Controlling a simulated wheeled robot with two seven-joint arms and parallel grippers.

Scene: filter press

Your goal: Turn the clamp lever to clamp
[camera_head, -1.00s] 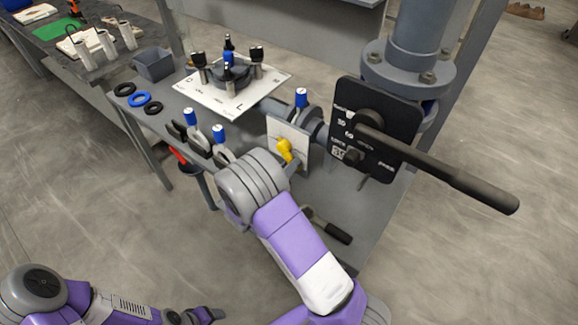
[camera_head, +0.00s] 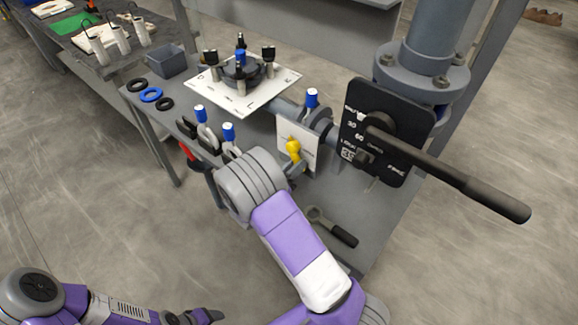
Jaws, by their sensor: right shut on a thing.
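A small yellow lever (camera_head: 293,150) sits on a white panel (camera_head: 312,140) on the press bench. It looks like the clamp lever, but I cannot read the panel's labels. My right gripper (camera_head: 293,169) is beside the yellow lever at its lower end and appears shut on it. My grey wrist hides most of the fingers, so the contact is not clear. A long dark lever (camera_head: 465,182) on a black marked plate (camera_head: 408,115) stands to the right, with no gripper touching it. My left gripper (camera_head: 203,316) is low at the bottom edge, away from the bench; its jaws are unclear.
Blue-capped toggles (camera_head: 201,115) stand left of my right wrist. A white plate (camera_head: 215,98) with black knobs lies behind. Rings (camera_head: 151,95) and a grey bin (camera_head: 166,62) are at left. A dark-handled tool (camera_head: 337,234) lies near the bench edge. A thick pipe (camera_head: 425,40) rises at right.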

